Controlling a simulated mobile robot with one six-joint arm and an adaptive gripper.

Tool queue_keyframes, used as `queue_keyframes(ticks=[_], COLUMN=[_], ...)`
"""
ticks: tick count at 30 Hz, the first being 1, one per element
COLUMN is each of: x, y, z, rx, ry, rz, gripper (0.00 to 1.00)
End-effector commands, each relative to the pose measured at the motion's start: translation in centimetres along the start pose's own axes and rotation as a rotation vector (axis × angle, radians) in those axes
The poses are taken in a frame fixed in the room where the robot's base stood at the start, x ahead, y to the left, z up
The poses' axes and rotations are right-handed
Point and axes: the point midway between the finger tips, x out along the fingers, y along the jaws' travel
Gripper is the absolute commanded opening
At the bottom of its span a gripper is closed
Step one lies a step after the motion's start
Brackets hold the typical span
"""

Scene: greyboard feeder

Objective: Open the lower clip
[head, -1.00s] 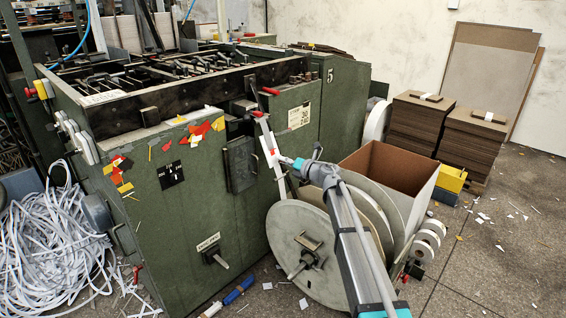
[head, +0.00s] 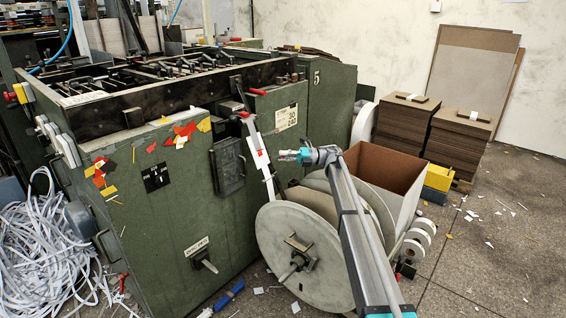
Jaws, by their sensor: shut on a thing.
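The lower clip (head: 260,153) is a small red piece on the upright pale strip (head: 258,147) at the right front of the green machine. My gripper (head: 283,155), teal and grey, reaches in from the lower right with its tips just right of the clip and strip. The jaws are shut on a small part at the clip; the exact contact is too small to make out. Another red clip (head: 243,115) sits higher on the same strip.
A large grey reel (head: 290,215) stands under my arm, beside an open cardboard box (head: 412,200). The green machine (head: 150,220) fills the left. Stacks of greyboard (head: 455,140) stand behind. The floor at right is mostly clear, with paper scraps.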

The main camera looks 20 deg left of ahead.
Motion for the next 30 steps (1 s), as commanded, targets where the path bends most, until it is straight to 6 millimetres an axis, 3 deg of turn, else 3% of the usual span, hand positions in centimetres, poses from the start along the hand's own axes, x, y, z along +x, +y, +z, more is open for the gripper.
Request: queue_keyframes(ticks=[1, 12, 30], x=[0.0, -0.4, -0.3], y=[-0.7, -1.1, -1.0], z=[0.8, 1.7, 1.8], rx=[0.016, 0.108, 0.132], ry=[0.029, 0.198, 0.238], rz=[0.024, 0.17, 0.205], gripper=[0.0, 0.0, 0.0])
